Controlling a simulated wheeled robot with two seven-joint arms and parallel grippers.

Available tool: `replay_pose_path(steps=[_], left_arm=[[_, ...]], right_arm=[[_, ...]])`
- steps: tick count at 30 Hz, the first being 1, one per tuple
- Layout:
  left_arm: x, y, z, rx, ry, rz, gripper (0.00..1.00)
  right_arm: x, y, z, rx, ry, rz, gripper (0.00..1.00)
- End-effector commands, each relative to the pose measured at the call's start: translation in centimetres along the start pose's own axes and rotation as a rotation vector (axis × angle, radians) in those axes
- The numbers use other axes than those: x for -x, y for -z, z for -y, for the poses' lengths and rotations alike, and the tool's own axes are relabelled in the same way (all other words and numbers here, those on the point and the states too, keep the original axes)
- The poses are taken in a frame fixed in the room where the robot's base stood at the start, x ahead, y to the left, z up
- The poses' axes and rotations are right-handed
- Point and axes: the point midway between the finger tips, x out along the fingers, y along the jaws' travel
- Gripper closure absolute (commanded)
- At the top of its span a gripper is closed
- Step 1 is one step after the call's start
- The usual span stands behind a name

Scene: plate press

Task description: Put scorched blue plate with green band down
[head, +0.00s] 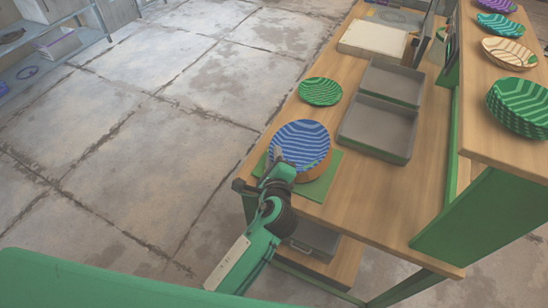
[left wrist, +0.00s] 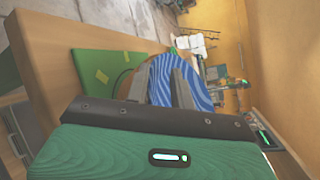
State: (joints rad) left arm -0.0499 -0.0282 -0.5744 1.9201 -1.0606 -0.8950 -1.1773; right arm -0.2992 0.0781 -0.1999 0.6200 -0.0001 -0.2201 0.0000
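The blue plate (head: 301,142) has wavy light stripes and a brown-orange outer side. It is over a green mat (head: 318,189) at the table's near left corner; I cannot tell whether it touches the mat. My left gripper (head: 277,158) is at its near left rim. In the left wrist view the two grey fingers (left wrist: 172,88) straddle the rim of the blue plate (left wrist: 198,84) and look closed on it. My right gripper is not in view.
A green striped plate (head: 321,92) lies behind on the wooden table (head: 420,185). Two grey trays (head: 377,128) stand to the right. A raised shelf (head: 505,95) on the right holds several plates and a green bowl-like stack (head: 520,105). Floor is open at left.

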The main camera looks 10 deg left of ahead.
Motion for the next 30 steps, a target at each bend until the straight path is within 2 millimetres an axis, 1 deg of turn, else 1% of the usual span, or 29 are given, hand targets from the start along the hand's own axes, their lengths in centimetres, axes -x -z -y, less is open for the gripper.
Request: replay_pose_path(steps=[1, 2, 5, 12, 15, 18, 21, 24, 30], left_arm=[[0.1, -0.4, 0.6, 0.002, 0.002, 0.001, 0.76], [0.6, -0.1, 0.3, 0.002, 0.000, -0.001, 0.76], [2.3, -0.1, 0.2, 0.002, 0.000, -0.001, 0.76], [7.7, -0.1, 0.2, 0.003, 0.001, -0.001, 0.76], [9.5, -0.2, 0.2, 0.004, 0.000, 0.000, 0.76], [10.9, -0.1, 0.3, 0.002, 0.001, 0.000, 0.76], [11.7, -0.2, 0.4, 0.002, 0.002, 0.002, 0.76], [12.0, -0.3, 0.4, 0.002, 0.003, 0.002, 0.76], [12.1, -0.3, 0.5, 0.002, 0.003, 0.003, 0.76]], right_arm=[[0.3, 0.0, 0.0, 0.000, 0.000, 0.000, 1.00], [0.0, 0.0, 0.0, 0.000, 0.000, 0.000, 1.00], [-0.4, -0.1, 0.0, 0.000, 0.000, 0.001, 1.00], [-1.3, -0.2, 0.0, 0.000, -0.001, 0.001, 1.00], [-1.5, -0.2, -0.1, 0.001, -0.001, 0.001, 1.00], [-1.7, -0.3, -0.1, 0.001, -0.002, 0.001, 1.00], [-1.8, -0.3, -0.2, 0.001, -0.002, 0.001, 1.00], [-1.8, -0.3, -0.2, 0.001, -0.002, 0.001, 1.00], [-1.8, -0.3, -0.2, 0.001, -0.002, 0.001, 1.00]])
